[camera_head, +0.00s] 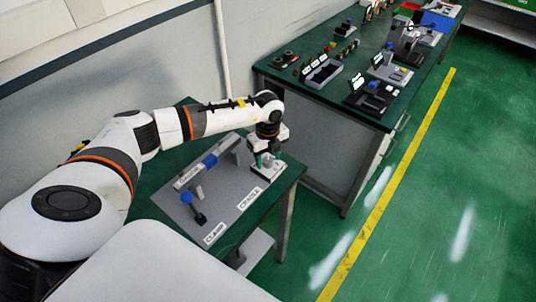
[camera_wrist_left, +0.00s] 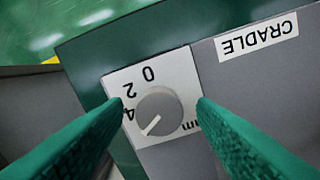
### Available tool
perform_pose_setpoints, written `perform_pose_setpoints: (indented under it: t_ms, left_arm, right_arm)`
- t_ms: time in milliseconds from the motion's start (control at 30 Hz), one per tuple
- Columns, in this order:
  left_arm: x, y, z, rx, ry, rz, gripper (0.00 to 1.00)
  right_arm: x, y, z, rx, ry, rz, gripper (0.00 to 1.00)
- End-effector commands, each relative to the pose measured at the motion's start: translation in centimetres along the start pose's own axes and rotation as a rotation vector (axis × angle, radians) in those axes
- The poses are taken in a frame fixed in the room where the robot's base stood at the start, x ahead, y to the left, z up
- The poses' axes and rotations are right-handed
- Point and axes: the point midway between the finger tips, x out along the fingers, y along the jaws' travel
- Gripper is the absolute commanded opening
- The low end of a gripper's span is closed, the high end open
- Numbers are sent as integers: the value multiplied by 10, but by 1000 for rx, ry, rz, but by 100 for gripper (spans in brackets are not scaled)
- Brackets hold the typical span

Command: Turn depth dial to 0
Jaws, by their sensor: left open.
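The depth dial (camera_wrist_left: 159,112) is a round grey knob on a white plate (camera_wrist_left: 118,84) marked 0, 2 and 4, with part of "mm" showing. Its white pointer line points to the lower left in the left wrist view, on the side of the 4 and away from the 0. My left gripper (camera_head: 267,160) is above the dial at the panel's right end and hides most of it in the head view. Its two green fingers (camera_wrist_left: 159,104) are open, one on each side of the knob. I cannot tell whether they touch it. My right gripper is not in view.
The grey panel (camera_head: 222,190) beside the dial has CRADLE and CLAMP labels, a blue-knobbed lever (camera_head: 187,198) and a raised bar with a blue part (camera_head: 209,160). A second green table (camera_head: 310,92) with several devices stands behind. The floor at right is open.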

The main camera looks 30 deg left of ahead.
Motion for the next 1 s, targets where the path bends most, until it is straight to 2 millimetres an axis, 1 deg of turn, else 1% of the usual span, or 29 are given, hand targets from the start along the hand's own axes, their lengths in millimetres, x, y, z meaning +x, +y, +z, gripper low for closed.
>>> perform_pose_setpoints:
  t_ms: [167, 200, 267, 433, 767, 1000]
  left_arm:
    - [0, 0, 0, 0, 0, 0, 52]
    - [0, 0, 0, 0, 0, 0, 45]
    - [0, 0, 0, 0, 0, 0, 36]
    - [0, 0, 0, 0, 0, 0, 8]
    - [1, 0, 0, 47, -1, 0, 7]
    - [2, 1, 0, 193, 1, 3, 7]
  right_arm:
    - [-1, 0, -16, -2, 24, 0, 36]
    - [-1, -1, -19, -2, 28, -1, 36]
    - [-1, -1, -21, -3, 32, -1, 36]
    - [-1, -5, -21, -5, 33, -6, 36]
    - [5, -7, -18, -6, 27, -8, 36]
    - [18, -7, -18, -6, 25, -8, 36]
